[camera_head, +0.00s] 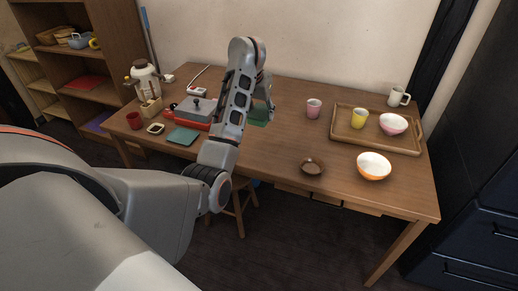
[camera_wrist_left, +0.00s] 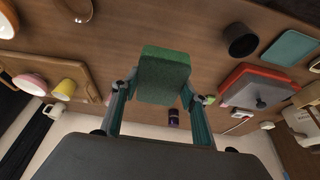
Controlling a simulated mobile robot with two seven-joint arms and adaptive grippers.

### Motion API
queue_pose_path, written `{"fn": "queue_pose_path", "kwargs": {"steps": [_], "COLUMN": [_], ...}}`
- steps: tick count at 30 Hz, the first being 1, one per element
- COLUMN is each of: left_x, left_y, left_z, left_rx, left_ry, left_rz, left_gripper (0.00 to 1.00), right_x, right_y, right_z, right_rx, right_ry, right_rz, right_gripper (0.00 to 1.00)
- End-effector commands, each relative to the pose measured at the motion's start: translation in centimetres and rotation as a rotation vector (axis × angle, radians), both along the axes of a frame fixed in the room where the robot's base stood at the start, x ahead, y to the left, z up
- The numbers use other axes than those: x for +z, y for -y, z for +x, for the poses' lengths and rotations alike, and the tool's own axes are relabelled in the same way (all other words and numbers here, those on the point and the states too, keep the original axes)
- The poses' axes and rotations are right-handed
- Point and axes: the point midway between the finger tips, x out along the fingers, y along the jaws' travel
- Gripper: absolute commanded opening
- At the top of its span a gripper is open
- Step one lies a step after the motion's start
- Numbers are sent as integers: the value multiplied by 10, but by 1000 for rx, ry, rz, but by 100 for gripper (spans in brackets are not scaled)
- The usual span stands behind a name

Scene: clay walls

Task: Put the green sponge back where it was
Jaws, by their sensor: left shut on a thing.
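The green sponge (camera_head: 258,121) is in my left gripper (camera_head: 264,104), over the back middle of the wooden table. In the left wrist view the sponge (camera_wrist_left: 163,75) sits between the two fingers of the left gripper (camera_wrist_left: 160,95), which is shut on it. The table top shows behind the sponge in that view; I cannot tell how big the gap is. In the head view my left arm hides part of the table around the gripper. My right gripper is in neither view.
A dark cup (camera_wrist_left: 240,40) is near the sponge. Right are a tray (camera_head: 340,131), orange bowl (camera_head: 374,166) and brown bowl (camera_head: 312,167). The middle front is clear.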

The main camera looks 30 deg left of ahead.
Motion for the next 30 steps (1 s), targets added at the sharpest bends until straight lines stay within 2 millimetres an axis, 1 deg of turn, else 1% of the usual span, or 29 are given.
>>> {"fn": "queue_pose_path", "kwargs": {"steps": [1,6,10,13,19,25,27,30], "left_x": [-19,-60,-88,-101,-114,-144,-150,-152], "left_y": [-1,-1,-1,-1,-1,-1,-1,-1], "left_z": [-1,-2,-1,-1,0,-1,-1,0], "left_rx": [0,0,1,1,1,0,1,1], "left_ry": [-6,-7,-6,-3,-1,-5,-2,0], "left_rz": [1,3,2,1,2,2,1,1], "left_gripper": [24,24,24,24,24,24,24,24], "right_x": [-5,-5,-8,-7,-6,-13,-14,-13], "right_y": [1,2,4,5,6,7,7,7], "right_z": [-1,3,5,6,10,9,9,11], "right_rx": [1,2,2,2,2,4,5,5], "right_ry": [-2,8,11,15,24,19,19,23], "right_rz": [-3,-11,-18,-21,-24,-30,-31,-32], "right_gripper": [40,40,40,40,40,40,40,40]}}
